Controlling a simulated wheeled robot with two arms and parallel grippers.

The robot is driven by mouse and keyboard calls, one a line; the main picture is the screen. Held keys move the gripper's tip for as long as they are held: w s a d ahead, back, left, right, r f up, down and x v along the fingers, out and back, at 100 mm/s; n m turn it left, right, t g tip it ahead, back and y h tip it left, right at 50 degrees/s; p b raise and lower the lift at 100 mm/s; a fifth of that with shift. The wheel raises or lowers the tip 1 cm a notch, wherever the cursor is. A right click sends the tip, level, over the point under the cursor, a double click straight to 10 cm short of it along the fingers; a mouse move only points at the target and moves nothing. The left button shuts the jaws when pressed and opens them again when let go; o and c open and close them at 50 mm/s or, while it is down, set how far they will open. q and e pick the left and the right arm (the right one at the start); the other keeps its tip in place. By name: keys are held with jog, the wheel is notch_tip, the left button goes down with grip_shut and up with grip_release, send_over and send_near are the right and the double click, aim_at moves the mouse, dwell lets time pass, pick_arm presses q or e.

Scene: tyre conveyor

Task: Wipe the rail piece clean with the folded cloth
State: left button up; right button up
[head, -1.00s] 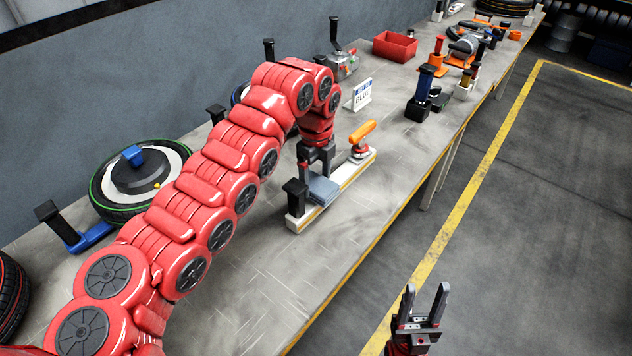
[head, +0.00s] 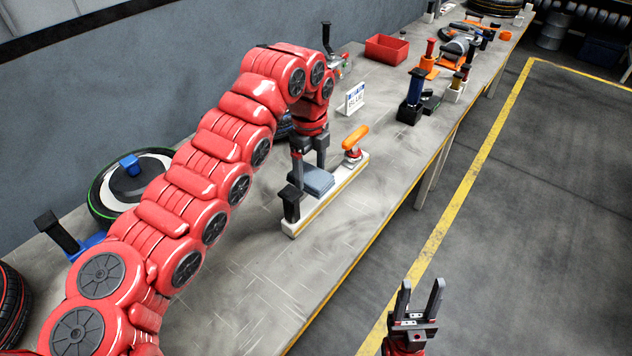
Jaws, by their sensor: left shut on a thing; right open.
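The rail piece (head: 330,202) is a long pale bar lying on the workbench, with a black upright clamp (head: 291,204) at its near end and an orange-handled tool (head: 355,138) at its far end. The folded cloth (head: 316,181) is blue-grey and lies over the rail's near half, beside the black clamp. My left gripper (head: 311,166) points down and is shut on the cloth; its arm comes across from the lower left. Whether the cloth touches the rail is hard to tell. My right gripper (head: 418,300) is open and empty, over the floor right of the bench.
A tyre (head: 108,200) with a blue-topped hub lies at the bench's left, partly behind my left arm. A small sign (head: 355,98), a red bin (head: 390,48) and a black-and-blue fixture (head: 414,100) stand farther back. The bench (head: 250,262) is bare before the rail.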

pick_arm(q)
jog(key=shift+f, duration=0.15)
jog(key=shift+w+d+f+b, duration=0.15)
jog(key=shift+w+f+b, duration=0.1)
jog(key=shift+f, duration=0.65)
jog(key=shift+w+d+f+b, duration=0.1)
jog(key=shift+w+f+b, duration=0.15)
jog(key=shift+f, duration=0.6)
jog(key=shift+w+d+f+b, duration=0.15)
jog(key=shift+f+b, duration=0.15)
jog(key=shift+f, duration=0.6)
jog(key=shift+f+b, duration=0.5)
jog(key=shift+f, duration=0.25)
jog(key=shift+w+d+r+p, duration=0.1)
jog(key=shift+w+d+p, duration=0.1)
jog(key=shift+p, duration=0.2)
jog(key=shift+w+d+p, duration=0.7)
jog(key=shift+w, duration=0.25)
jog(key=shift+w+d+p, duration=0.3)
jog(key=shift+p, duration=0.05)
jog(key=shift+w, duration=0.15)
